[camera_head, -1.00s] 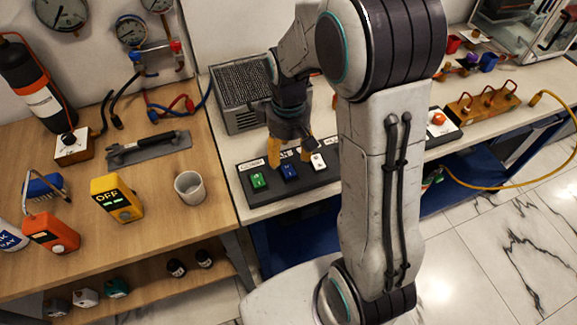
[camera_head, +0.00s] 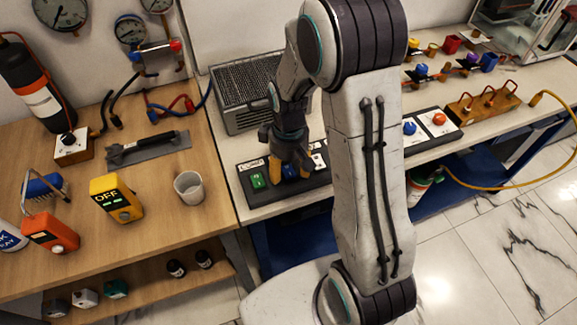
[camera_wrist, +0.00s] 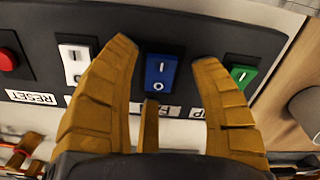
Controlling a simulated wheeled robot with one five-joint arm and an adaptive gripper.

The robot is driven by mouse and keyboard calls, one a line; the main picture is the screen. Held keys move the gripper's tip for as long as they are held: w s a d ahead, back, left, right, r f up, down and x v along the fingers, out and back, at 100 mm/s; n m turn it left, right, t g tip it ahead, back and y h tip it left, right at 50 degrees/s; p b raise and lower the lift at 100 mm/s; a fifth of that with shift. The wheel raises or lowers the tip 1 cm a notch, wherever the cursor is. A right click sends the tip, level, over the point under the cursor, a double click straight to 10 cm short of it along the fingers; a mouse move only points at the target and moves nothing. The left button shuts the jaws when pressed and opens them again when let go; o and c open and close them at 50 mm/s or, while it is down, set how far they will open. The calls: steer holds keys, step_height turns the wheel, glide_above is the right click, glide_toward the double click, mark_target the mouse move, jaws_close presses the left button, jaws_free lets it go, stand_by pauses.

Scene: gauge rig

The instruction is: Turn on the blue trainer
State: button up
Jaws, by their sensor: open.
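A blue rocker switch (camera_wrist: 162,72) marked I and O sits on a dark panel (camera_wrist: 215,42) in the wrist view. It also shows in the head view (camera_head: 290,171), partly covered by my fingers. My gripper (camera_wrist: 165,52) is open, with one yellow finger on each side of the blue switch and nothing held. In the head view my gripper (camera_head: 291,176) is low over the panel, pointing down. I cannot tell whether the fingers touch the panel. The label by the blue switch is mostly hidden by my gripper.
A green rocker (camera_wrist: 241,76) and a white rocker (camera_wrist: 73,64) flank the blue one, close to my fingers. A red button (camera_wrist: 7,60) lies beyond the white one. A grey mesh-topped box (camera_head: 245,95) stands behind the panel. A cup (camera_head: 189,187) stands left on the wooden table.

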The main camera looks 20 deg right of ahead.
jaws_close()
stand_by(0.3)
steer(key=shift+f+b, duration=0.15)
steer(key=shift+b, duration=0.2)
steer(key=shift+s+f+t+b, duration=0.2)
steer(key=shift+t+b, duration=0.4)
steer(key=shift+b, duration=0.65)
steer(key=b, duration=0.1)
steer(key=t+b, duration=0.1)
steer(key=b, duration=0.1)
steer(key=shift+s+r+t, duration=0.15)
steer(key=shift+t, duration=0.15)
jaws_free()
steer(key=shift+a+r, duration=0.1)
steer(key=shift+r, duration=0.15)
